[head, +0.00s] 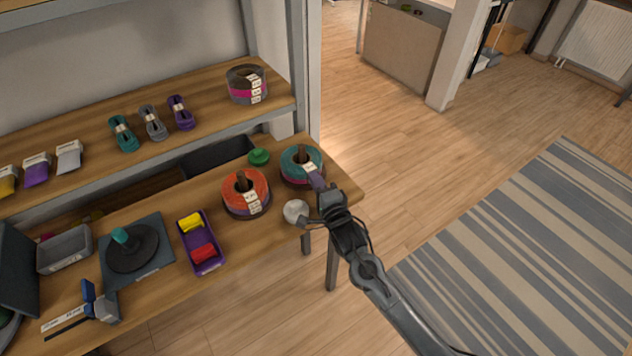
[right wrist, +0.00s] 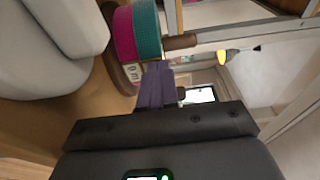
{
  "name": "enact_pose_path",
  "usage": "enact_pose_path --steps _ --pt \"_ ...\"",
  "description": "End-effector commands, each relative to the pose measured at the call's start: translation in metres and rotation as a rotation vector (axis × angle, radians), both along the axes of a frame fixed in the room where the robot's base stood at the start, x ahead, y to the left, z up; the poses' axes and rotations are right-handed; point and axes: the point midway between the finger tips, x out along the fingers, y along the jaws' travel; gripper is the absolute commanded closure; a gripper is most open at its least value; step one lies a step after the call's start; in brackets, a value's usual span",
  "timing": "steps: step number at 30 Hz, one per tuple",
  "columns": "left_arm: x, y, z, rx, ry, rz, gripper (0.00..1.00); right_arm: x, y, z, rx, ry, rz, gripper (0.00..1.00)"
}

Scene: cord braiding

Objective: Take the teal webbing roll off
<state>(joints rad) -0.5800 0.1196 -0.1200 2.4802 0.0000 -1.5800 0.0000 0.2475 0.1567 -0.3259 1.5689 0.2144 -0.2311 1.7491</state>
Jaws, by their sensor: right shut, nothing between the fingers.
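The teal webbing roll (head: 291,157) sits around an upright brown post (head: 301,156) near the right end of the worktable. In the right wrist view the teal roll (right wrist: 147,30) lies against a magenta roll (right wrist: 122,32), and the brown post (right wrist: 180,42) sticks out beyond the teal one. My right gripper (head: 316,181) is beside the near right side of the stack. Its purple fingers (right wrist: 155,85) are shut and empty, close to the teal roll; I cannot tell whether they touch it. My left gripper is not in view.
An orange roll (head: 240,187) stands on another post just left. A white ball-like object (head: 296,211) is near the front edge, and a green knob-like piece (head: 259,156) is behind. A shelf (head: 200,121) with cord bundles and a magenta-grey roll (head: 240,86) rises behind.

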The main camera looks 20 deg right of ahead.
Motion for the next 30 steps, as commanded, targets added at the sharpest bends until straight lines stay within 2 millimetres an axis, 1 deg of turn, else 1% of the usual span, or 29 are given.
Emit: enact_pose_path --steps 11,19,30 --pt "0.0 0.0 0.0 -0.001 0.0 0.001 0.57 0.002 0.0 0.001 0.001 -0.001 0.0 1.0" --pt "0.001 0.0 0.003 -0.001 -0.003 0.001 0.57 0.023 0.002 0.0 0.003 0.001 -0.001 1.0" --pt "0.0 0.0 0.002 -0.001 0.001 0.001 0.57 0.022 0.001 -0.003 -0.001 0.009 -0.001 1.0"
